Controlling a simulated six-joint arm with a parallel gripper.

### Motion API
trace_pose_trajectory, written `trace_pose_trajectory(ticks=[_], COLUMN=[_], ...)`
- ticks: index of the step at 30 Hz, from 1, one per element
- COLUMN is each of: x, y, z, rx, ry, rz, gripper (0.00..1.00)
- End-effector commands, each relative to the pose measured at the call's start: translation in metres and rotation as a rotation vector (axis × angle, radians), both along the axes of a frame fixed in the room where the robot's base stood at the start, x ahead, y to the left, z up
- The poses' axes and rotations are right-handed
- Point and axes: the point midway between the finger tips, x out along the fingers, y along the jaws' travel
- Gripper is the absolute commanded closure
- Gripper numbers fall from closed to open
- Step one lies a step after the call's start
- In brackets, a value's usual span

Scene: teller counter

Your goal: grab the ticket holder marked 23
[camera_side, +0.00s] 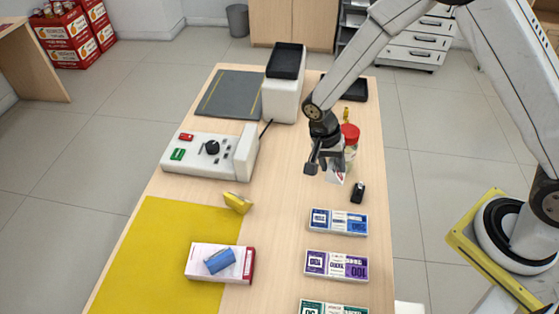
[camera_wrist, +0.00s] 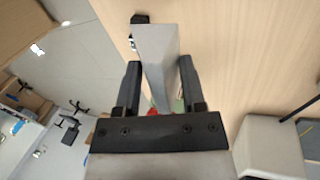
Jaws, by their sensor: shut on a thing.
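My gripper (camera_side: 326,160) is over the right half of the counter, with its fingers shut on a pale ticket holder (camera_side: 336,177). In the side view the holder shows a red mark on white, too small to read as a number. In the wrist view the holder (camera_wrist: 157,50) is a grey-white folded wedge between the two fingers of my gripper (camera_wrist: 157,75). Its marked face is turned away there. I cannot tell whether it touches the counter.
A red-capped jar (camera_side: 350,134) stands close behind my gripper. A small black object (camera_side: 357,192) lies just right. Banded note packs (camera_side: 338,222) lie in front. A yellow object (camera_side: 238,202), a white console (camera_side: 205,168) and a box (camera_side: 205,249) with a blue item (camera_side: 219,261) are left.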

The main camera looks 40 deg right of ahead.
Motion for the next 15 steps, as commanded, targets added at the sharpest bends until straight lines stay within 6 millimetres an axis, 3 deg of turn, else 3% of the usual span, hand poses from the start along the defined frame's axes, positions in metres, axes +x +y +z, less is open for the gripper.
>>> trace_pose_trajectory(ticks=[7, 15], x=[-0.023, -0.032], y=[-0.003, -0.004], z=[0.011, 0.014], rx=[0.0, 0.0], ry=[0.0, -0.001], rz=[0.0, 0.0], gripper=[1.0, 1.0])
